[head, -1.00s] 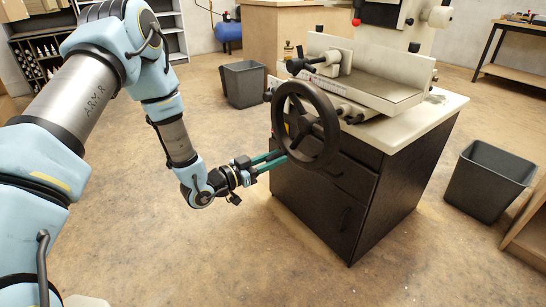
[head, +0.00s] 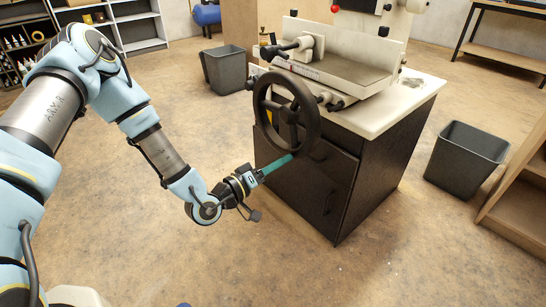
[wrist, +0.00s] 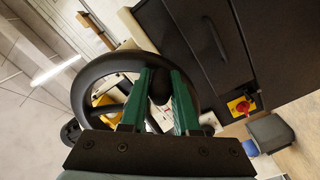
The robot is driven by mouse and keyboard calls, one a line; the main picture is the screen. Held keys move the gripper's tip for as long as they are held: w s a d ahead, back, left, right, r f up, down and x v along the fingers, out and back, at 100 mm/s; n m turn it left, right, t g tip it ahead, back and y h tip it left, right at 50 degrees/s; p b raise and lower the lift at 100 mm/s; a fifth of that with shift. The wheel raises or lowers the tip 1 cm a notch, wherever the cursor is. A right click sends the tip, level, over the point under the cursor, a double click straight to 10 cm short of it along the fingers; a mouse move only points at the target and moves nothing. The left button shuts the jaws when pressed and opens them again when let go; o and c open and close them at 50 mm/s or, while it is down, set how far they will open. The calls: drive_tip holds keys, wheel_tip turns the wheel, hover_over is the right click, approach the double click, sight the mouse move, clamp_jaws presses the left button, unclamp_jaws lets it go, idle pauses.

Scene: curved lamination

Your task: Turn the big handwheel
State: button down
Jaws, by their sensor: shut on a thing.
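The big handwheel (head: 309,120) is a black spoked ring on the front of the machine, above the dark cabinet. It also shows in the wrist view (wrist: 98,68), large and close. My gripper (head: 291,157) is at the wheel's lower rim, with its green fingers reaching in from the lower left. In the wrist view my gripper (wrist: 160,85) has one green finger on each side of the black rim, shut on it. The part of the rim between the fingers is partly hidden.
The machine stands on a dark cabinet (head: 335,190) with a pale top. Grey bins stand behind on the left (head: 224,70) and on the right (head: 466,158). A wooden shelf unit (head: 520,200) is at the right edge. The floor in front is clear.

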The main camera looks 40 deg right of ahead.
drive_tip(key=s+r+n, duration=0.1)
drive_tip(key=s+r+n+p, duration=0.1)
drive_tip(key=n, duration=0.1)
drive_tip(key=shift+s+a+n, duration=0.1)
drive_tip(key=shift+s+n, duration=0.2)
drive_tip(key=shift+s, duration=0.1)
drive_tip(key=shift+s+r+n+p, duration=0.8)
drive_tip(key=shift+r+n, duration=0.2)
drive_tip(key=shift+n, duration=0.4)
drive_tip(key=c, duration=0.7)
unclamp_jaws()
drive_tip(key=shift+o, duration=0.2)
drive_tip(key=shift+w+a, duration=0.1)
drive_tip(key=shift+a, duration=0.05)
approach(304, 151)
drive_tip(key=a, duration=0.5)
drive_tip(key=shift+f, duration=0.1)
